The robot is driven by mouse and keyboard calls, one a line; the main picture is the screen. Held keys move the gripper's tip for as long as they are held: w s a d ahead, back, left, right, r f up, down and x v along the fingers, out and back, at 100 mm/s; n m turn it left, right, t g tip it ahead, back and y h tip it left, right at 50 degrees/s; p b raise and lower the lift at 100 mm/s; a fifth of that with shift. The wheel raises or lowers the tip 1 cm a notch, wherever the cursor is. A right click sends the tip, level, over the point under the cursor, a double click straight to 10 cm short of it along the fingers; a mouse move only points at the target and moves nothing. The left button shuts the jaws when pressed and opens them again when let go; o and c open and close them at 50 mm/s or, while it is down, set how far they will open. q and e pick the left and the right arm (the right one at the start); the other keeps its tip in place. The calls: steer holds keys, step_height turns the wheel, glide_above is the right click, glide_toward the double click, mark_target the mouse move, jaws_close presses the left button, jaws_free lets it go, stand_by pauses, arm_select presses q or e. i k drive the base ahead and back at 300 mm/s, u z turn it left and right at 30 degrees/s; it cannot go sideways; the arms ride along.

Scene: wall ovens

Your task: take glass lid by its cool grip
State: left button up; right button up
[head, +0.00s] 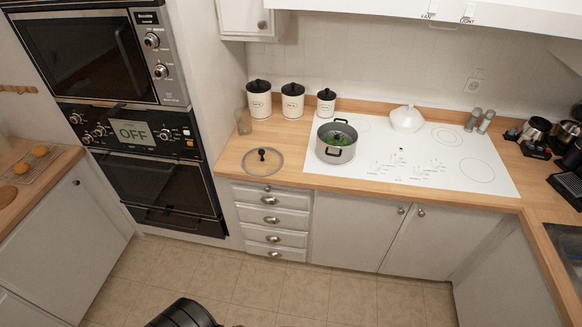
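A round glass lid (281,161) lies flat on the wooden counter, left of the white cooktop. It has a dark rim and a small black knob (262,154) standing up at its middle. A steel pot (336,154) with two side handles stands on the cooktop's left part, to the right of the lid and apart from it. Something green shows inside the pot, with a dark shape over it that is too small to make out. Neither of my gripper's fingertips shows in the head view, and nothing touches the lid.
A white lidded dish (407,119) and shakers (486,121) are farther right. Wall ovens (160,184) with an OFF sign (132,134) stand left. The floor (330,292) before the drawers is clear.

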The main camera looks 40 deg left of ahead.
mark_target(262, 161)
steer(key=i, duration=1.45)
steer(key=u, duration=1.85)
steer(key=i, duration=0.6)
steer(key=u, duration=0.65)
